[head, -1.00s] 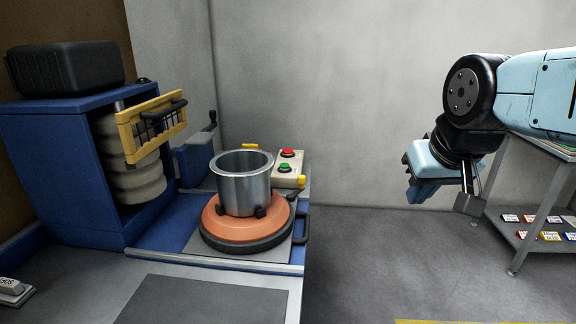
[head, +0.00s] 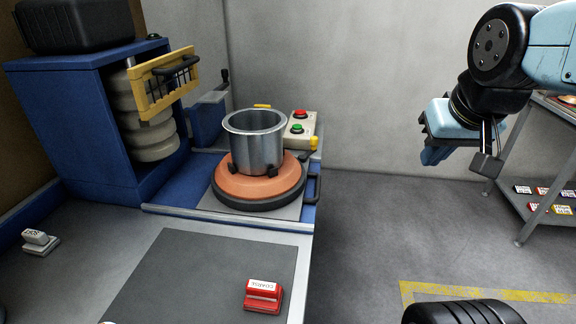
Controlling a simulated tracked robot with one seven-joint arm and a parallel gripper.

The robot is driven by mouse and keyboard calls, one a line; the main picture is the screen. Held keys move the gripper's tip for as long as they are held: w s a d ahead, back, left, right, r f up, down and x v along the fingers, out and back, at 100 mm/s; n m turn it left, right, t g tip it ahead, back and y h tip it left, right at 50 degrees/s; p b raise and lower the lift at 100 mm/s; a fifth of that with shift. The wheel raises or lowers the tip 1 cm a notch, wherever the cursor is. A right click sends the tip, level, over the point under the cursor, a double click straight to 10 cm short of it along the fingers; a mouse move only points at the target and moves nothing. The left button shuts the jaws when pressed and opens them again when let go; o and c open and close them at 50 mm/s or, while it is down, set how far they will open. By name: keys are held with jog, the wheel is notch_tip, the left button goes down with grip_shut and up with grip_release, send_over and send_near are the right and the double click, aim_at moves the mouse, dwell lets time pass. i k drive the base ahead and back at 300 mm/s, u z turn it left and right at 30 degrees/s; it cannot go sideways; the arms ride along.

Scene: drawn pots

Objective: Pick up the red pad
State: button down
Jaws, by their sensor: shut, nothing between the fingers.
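A small red block with a white lettered label on top (head: 263,296), the only large red piece on the bench, lies on the dark grey mat (head: 185,262) near the bench's right edge. My gripper (head: 436,156) is at the upper right, over the floor beyond the bench. It is shut and empty, well to the right of the red block and higher, not touching anything.
A metal pot (head: 254,141) stands on an orange round plate (head: 240,184) behind the mat. A button box (head: 299,129) is beside it. A blue cabinet (head: 75,130) stands left. A white stamp-like piece (head: 39,241) lies left. A shelf rack (head: 535,228) with small boxes stands right.

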aim_at(262, 296)
jog(key=z, duration=1.45)
jog(key=i, duration=0.05)
jog(key=u, duration=2.9)
